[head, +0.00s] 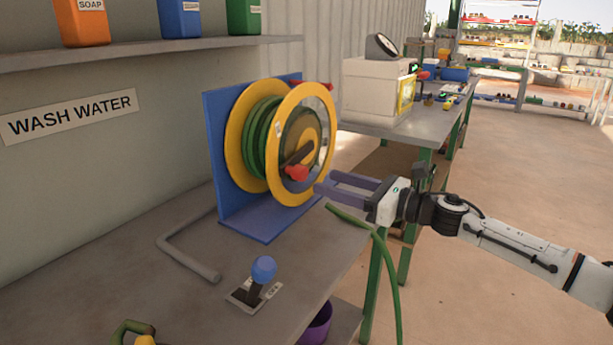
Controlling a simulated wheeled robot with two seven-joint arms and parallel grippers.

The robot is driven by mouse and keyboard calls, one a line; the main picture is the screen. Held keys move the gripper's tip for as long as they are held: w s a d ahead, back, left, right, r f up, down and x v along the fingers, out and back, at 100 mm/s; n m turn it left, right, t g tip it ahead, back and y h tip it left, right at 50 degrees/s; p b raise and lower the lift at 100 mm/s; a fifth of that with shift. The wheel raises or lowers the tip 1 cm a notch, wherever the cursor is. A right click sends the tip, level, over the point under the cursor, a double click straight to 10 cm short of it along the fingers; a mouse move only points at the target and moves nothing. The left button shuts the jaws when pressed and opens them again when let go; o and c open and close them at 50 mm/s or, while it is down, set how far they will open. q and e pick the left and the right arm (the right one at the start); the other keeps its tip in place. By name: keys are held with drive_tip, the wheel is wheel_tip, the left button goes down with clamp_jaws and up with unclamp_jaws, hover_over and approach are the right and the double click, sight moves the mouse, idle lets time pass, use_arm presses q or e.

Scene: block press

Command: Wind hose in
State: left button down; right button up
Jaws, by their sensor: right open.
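The hose reel (273,140) has yellow flanges and stands in a blue bracket (250,222) on the grey bench. Several turns of green hose (258,148) lie on its drum. A dark crank with a red knob (297,173) sits on the reel's front face. A loose length of green hose (386,268) hangs down past the bench's right edge, with its upper end below my right gripper. My right gripper (325,185) is open, its purple fingers pointing left, close to the right of the red knob. I cannot tell whether they touch it. My left gripper is not in view.
A blue-knobbed lever (262,270) stands at the bench front, beside a bent grey pipe (185,250). A shelf (150,50) with bottles runs above. A second table (425,125) carries a white machine (375,90). Open floor lies at right.

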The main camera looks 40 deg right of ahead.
sight(305, 175)
drive_tip(key=p+x, duration=0.1)
drive_tip(key=x, duration=0.4)
drive_tip(key=shift+w+r, duration=0.15)
drive_tip(key=shift+w, duration=0.15)
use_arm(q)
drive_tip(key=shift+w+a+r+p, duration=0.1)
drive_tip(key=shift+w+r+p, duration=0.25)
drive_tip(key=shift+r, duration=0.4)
use_arm(e)
drive_tip(key=shift+x, duration=0.95)
drive_tip(key=shift+s+a, duration=0.1)
drive_tip(key=c, duration=0.3)
clamp_jaws()
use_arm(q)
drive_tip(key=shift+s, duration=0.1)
